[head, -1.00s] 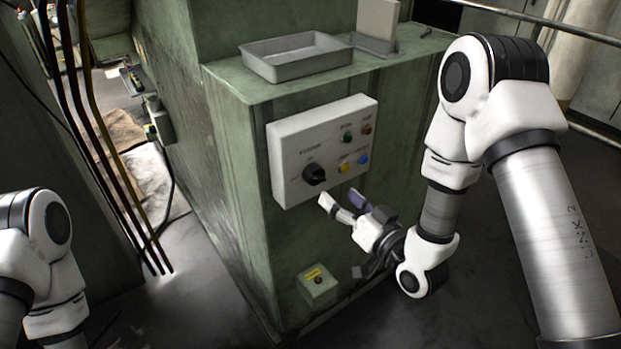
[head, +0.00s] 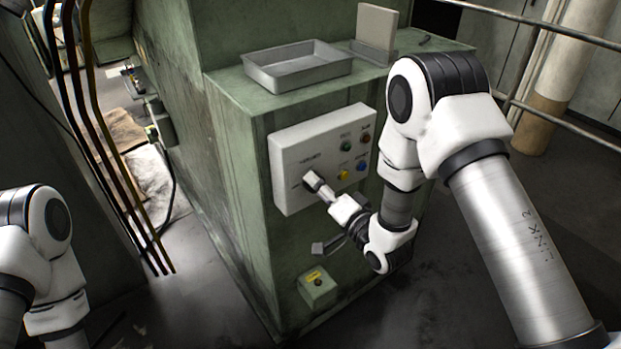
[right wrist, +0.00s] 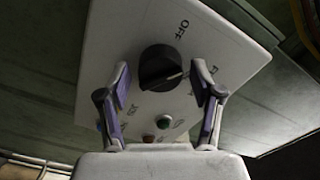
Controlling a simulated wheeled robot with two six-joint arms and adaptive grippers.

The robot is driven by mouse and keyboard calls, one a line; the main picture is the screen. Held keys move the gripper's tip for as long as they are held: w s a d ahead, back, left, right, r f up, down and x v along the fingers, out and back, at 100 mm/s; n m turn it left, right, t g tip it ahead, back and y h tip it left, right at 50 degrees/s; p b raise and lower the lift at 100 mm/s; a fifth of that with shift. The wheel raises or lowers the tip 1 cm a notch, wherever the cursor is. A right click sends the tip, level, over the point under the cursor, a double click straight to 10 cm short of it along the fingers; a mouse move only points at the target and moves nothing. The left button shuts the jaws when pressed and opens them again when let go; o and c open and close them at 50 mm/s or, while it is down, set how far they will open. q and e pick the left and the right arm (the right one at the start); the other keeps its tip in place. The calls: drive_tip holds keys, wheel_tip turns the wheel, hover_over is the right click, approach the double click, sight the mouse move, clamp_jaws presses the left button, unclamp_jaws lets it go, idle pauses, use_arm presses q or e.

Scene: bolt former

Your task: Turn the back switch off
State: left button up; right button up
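The switch is a black rotary knob (right wrist: 160,68) on a pale control box (head: 290,145); "OFF" is printed beside it in the right wrist view. A white mark on the knob points toward the right finger there, not at "OFF". My right gripper (head: 314,182) is at the box face and mostly covers the knob in the head view. In the right wrist view its two fingers (right wrist: 162,78) stand open, one on each side of the knob, with gaps visible. Whether the fingertips reach past the knob's front is unclear. My left gripper is outside the head view.
Coloured buttons (head: 344,175) sit on the box right of the knob. A small box with a yellow label (head: 317,285) is lower on the green cabinet (head: 240,180). A grey tray (head: 298,75) lies on top. A railing (head: 560,125) runs at the right.

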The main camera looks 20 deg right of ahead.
clamp_jaws()
drive_tip(key=n+b, duration=0.2)
drive_tip(key=n, duration=0.5)
drive_tip(key=shift+n+b, duration=0.3)
drive_tip(key=shift+b, duration=0.1)
drive_tip(key=shift+o, duration=2)
unclamp_jaws()
drive_tip(key=v, duration=0.8)
drive_tip(key=shift+b, duration=0.45)
